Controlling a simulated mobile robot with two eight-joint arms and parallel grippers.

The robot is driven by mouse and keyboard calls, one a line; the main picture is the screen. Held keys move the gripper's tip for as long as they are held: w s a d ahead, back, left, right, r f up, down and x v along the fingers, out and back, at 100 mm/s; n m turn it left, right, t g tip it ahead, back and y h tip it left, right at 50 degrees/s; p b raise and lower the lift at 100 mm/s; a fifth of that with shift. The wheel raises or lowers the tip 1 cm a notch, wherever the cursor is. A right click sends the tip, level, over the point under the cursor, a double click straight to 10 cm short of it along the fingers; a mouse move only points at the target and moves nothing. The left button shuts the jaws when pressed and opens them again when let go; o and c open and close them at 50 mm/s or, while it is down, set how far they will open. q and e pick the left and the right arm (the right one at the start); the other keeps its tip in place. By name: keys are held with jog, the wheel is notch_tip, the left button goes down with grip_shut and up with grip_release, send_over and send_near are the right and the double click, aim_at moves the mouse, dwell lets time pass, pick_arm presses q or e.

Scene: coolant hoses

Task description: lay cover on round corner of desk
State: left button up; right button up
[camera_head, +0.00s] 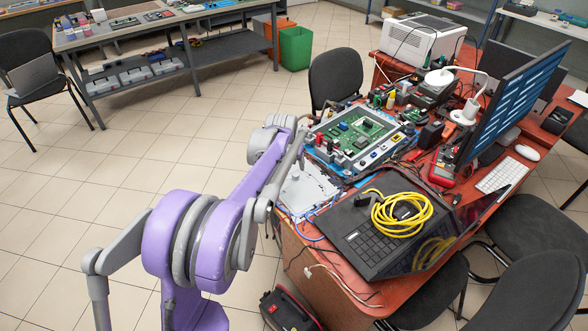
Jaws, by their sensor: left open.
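The desk (345,281) has a reddish top crowded with electronics; its front edge curves round at the near side. A light grey flat panel with cut-outs (308,191), which looks like the cover, lies at the desk's left end, partly hidden behind my left arm. My left gripper (284,136) is at the end of the purple and grey arm, above and left of the panel; it is open and holds nothing that I can see. Its fingertips are hard to make out, and I cannot tell how far it is from the panel. My right gripper is not in view.
A black laptop (365,240) with a coiled yellow cable (402,216) covers the near desk top. Behind the panel is a green circuit board in a frame (361,137). A monitor (510,100) and chairs (336,76) stand around.

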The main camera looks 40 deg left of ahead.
pick_arm(q)
jog(key=s+d+r+m, duration=0.2)
jog(key=s+d+r, duration=0.2)
jog(key=s+d, duration=1.05)
jog(key=s+d+f+m+h, duration=0.1)
jog(key=s+d+f, duration=0.2)
jog(key=s+d, duration=0.3)
jog(key=s+d+f+m, duration=0.1)
jog(key=s+d+f, duration=0.2)
jog(key=s+d, duration=0.3)
jog(key=shift+s+d+m+t+h, duration=0.15)
jog(key=shift+s+m+t+h, duration=0.2)
jog(key=shift+s, duration=0.6)
notch_tip(320, 180, up, 6)
jog(key=w+p, duration=0.1)
jog(key=p, duration=0.5)
